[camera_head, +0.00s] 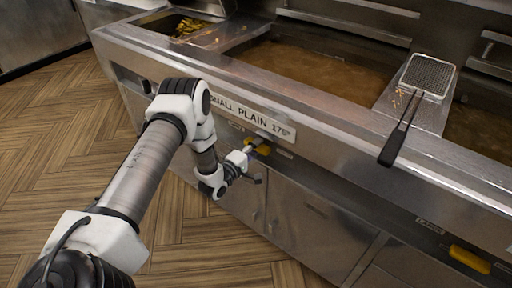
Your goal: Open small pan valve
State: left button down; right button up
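The small pan valve is a yellow handle (262,146) on the front of the steel frying range, below the label "SMALL PLAIN 175°" (252,117). My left arm reaches in from the left, and my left gripper (256,160) is at this handle and partly overlaps it. The fingers are small and dark here, so I cannot tell whether they are open or shut on it. My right gripper is not in view.
A second yellow handle (469,260) sits on the front panel at the lower right. A skimmer (427,76) rests on the range top, its black handle overhanging the front edge. Cabinet doors (305,222) lie below the valve. The wooden floor (62,130) at left is clear.

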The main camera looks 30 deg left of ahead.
pick_arm(q)
jog(key=shift+m, duration=0.5)
jog(key=m, duration=0.3)
jog(key=shift+m, duration=0.3)
jog(key=m, duration=0.4)
jog(key=shift+m, duration=0.3)
jog(key=m, duration=0.4)
jog(key=m+p, duration=0.1)
jog(key=m, duration=0.3)
jog(key=shift+m, duration=0.4)
jog(key=shift+f, duration=0.1)
jog(key=c, duration=1)
grip_release()
